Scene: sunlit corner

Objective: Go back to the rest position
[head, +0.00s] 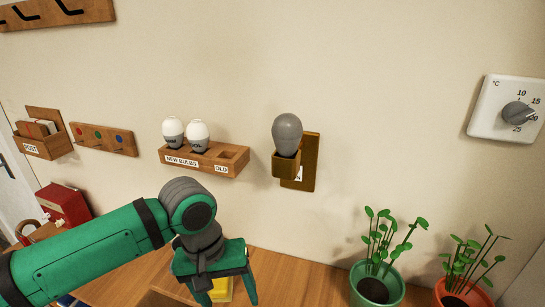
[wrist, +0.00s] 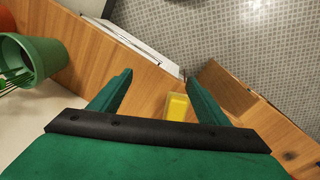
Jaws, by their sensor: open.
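My gripper (head: 228,292) is low over the wooden table at the bottom of the head view, pointing down. In the wrist view my gripper (wrist: 163,97) shows two green fingers spread apart with nothing between them touching either finger. A yellow thing (wrist: 179,107) lies below, near the right finger; it also shows behind the fingers in the head view (head: 221,289). What it is cannot be told. My arm comes in from the lower left, bent at the elbow.
A wall rack (head: 236,153) holds two white bulbs; a grey bulb (head: 287,133) sits in a wooden wall holder (head: 311,165). A green pot (head: 376,288) and an orange pot (head: 462,294) with plants stand right of my gripper. A red box (head: 64,203) stands left.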

